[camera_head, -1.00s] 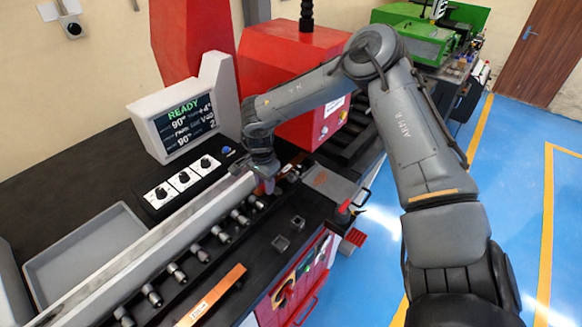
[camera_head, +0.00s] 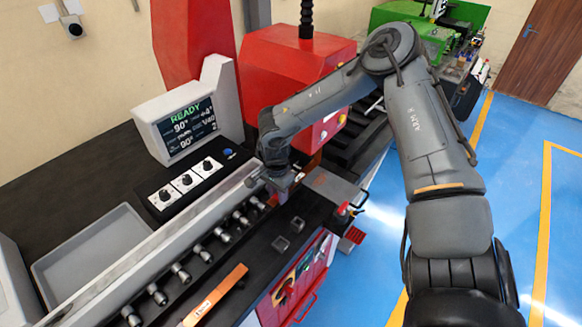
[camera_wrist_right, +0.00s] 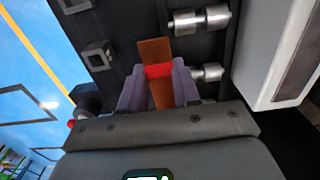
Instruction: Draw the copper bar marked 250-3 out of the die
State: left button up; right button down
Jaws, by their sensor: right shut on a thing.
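My right gripper (camera_head: 272,196) is at the bench beside the roller row, in front of the red bender head. In the right wrist view its fingers (camera_wrist_right: 158,72) are shut on a copper-brown bar (camera_wrist_right: 154,50) with a red band between the fingertips. The bar sticks out beyond the fingers and also shows behind them. Its marking cannot be read. The die is mostly hidden by my right wrist in the head view, so I cannot tell whether the bar still touches it. My left gripper is not in view.
An orange-copper bar (camera_head: 217,296) with a label lies on the bench front. Metal rollers (camera_head: 180,272) line the long grey rail (camera_head: 150,264). Two small dark square blocks (camera_head: 297,224) and a grey plate (camera_head: 335,187) are near my gripper. A grey tray (camera_head: 92,262) and READY screen (camera_head: 188,122) stand behind.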

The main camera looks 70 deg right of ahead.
jog(key=shift+s+a+r+p, duration=0.1)
jog(key=shift+s+a+p, duration=0.1)
jog(key=shift+s+p, duration=0.35)
jog(key=shift+s+a+p, duration=0.25)
jog(key=shift+s+p, duration=0.05)
jog(key=shift+s, duration=0.4)
jog(key=shift+s+a+r+p, duration=0.1)
jog(key=shift+s+a+p, duration=0.1)
jog(key=shift+s+p, duration=0.35)
jog(key=shift+s+a+p, duration=0.3)
jog(key=shift+s+p, duration=0.2)
jog(key=shift+s, duration=0.35)
jog(key=shift+s+a+p, duration=0.25)
jog(key=shift+s+p, duration=0.3)
jog(key=shift+s, duration=0.35)
jog(key=shift+s+a+p, duration=0.3)
jog(key=shift+s+p, duration=0.2)
jog(key=shift+s, duration=0.35)
jog(key=shift+s+a+f+p, duration=0.1)
jog(key=shift+s+a+p, duration=0.1)
jog(key=shift+s, duration=0.15)
jog(key=shift+s+a+f+p, duration=0.1)
jog(key=shift+s+p, duration=0.05)
jog(key=shift+s, duration=0.15)
jog(key=shift+d+r, duration=0.1)
jog(key=shift+r, duration=0.05)
notch_tip(320, 180, up, 5)
jog(key=p, duration=0.4)
